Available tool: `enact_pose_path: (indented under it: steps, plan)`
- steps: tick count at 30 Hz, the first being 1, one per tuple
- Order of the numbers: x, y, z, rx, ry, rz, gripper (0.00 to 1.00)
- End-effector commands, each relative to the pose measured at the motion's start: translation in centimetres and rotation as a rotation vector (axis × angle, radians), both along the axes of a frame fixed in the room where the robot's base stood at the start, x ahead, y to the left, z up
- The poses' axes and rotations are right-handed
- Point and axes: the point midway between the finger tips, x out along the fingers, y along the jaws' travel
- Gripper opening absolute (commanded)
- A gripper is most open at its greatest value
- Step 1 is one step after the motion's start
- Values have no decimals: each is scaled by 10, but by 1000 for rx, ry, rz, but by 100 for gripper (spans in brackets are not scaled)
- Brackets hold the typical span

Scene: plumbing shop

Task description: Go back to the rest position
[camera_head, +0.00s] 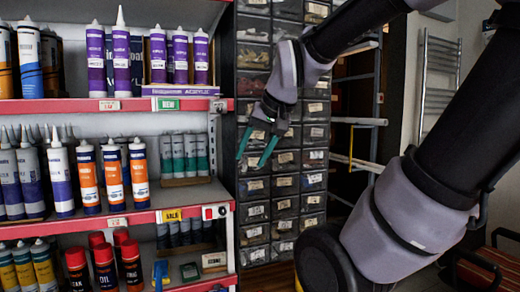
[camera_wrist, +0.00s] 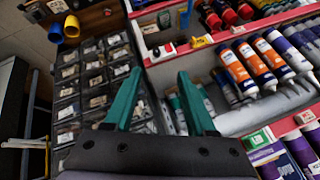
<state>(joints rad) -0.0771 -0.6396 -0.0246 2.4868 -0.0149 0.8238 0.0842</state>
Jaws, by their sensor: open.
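My gripper (camera_head: 256,146) hangs in front of the drawer cabinet, to the right of the red-edged shelves, with its fingers pointing down. Its two green fingers stand apart with nothing between them. In the wrist view my gripper (camera_wrist: 160,88) also shows open and empty, with the drawers to its left and the shelf of tubes to its right. My arm reaches in from the right side of the head view.
Red-edged shelves (camera_head: 115,219) hold sealant tubes (camera_head: 113,174), purple cartridges (camera_head: 158,55) and red spray cans (camera_head: 131,262). The drawer cabinet (camera_head: 285,205) stands beside them. A rack with pipes (camera_head: 357,121) and a towel radiator (camera_head: 438,75) are at the right.

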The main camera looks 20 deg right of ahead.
Motion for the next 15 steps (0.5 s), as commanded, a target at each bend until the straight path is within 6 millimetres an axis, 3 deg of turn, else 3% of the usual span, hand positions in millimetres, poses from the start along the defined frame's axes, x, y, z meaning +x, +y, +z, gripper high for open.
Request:
enact_pose_path:
  steps: [3, 6, 15]
  plan:
    - [-21, -5, 12, -2, -25, -7, 56]
    - [-29, -6, 15, -4, -30, -5, 56]
    - [-30, -6, 15, -3, -29, -3, 56]
